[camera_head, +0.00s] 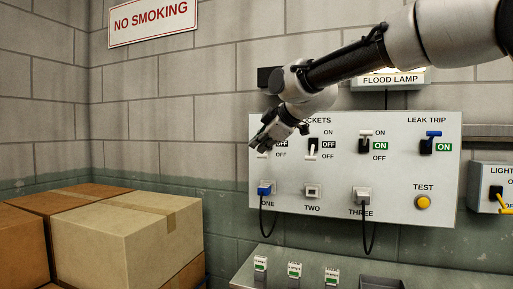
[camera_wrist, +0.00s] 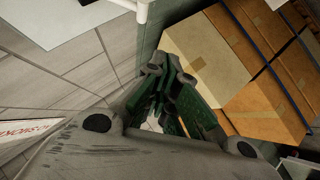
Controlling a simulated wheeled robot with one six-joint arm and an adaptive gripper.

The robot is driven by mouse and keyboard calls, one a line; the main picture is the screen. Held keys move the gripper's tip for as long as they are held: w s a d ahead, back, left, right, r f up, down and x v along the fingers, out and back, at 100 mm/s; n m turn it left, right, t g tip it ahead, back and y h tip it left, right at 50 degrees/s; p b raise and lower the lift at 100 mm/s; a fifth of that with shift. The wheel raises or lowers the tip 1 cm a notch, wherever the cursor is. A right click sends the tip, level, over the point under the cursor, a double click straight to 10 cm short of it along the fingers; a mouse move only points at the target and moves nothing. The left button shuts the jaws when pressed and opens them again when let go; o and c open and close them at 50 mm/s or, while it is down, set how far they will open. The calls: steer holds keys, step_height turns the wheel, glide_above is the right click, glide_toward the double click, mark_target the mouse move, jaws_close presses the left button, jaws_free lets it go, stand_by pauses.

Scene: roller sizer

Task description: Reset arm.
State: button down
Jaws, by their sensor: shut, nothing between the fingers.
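My gripper (camera_head: 268,140) is shut and empty in front of the upper left of the grey socket panel (camera_head: 400,210), over the leftmost switch. I cannot tell whether it touches the panel. In the wrist view my gripper (camera_wrist: 157,72) shows its fingers drawn together. The leftmost switch is mostly hidden and a white lever tip shows below my gripper. The third switch (camera_head: 365,142) is up, with ON green. The blue leak trip lever (camera_head: 432,136) is up, with ON green.
A blue plug (camera_head: 265,188) sits in socket one, socket two (camera_head: 312,191) is empty, and a pale plug (camera_head: 362,195) sits in socket three. A yellow test button (camera_head: 423,202) is at lower right. Cardboard boxes (camera_head: 120,235) stand at left. A ledge with small tagged items (camera_head: 295,270) lies below.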

steer(key=s+d+r, duration=0.2)
steer(key=s+d, duration=0.1)
steer(key=s, duration=0.3)
steer(key=s+d+f+m+g+h, duration=0.1)
steer(key=s+d+f+m+g, duration=0.15)
steer(key=f, duration=0.35)
steer(key=s+d+f+m+g+h, duration=0.1)
steer(key=s+d+f+m+h, duration=0.1)
steer(key=s+d+f+m, duration=0.3)
steer(key=s+d+f+m+h, duration=0.1)
steer(key=s+d+f+m, duration=0.2)
steer(key=s+d, duration=0.3)
steer(key=s+d+f+m+g+h, duration=0.1)
steer(key=s+d+f+m, duration=0.2)
steer(key=d, duration=0.7)
steer(key=s+d+f+m+h, duration=0.1)
steer(key=s+d+f+m, duration=0.3)
steer(key=s+d, duration=0.5)
steer(key=shift+s+f+g+h, duration=0.4)
steer(key=shift+s+f, duration=0.7)
steer(key=shift+f, duration=0.3)
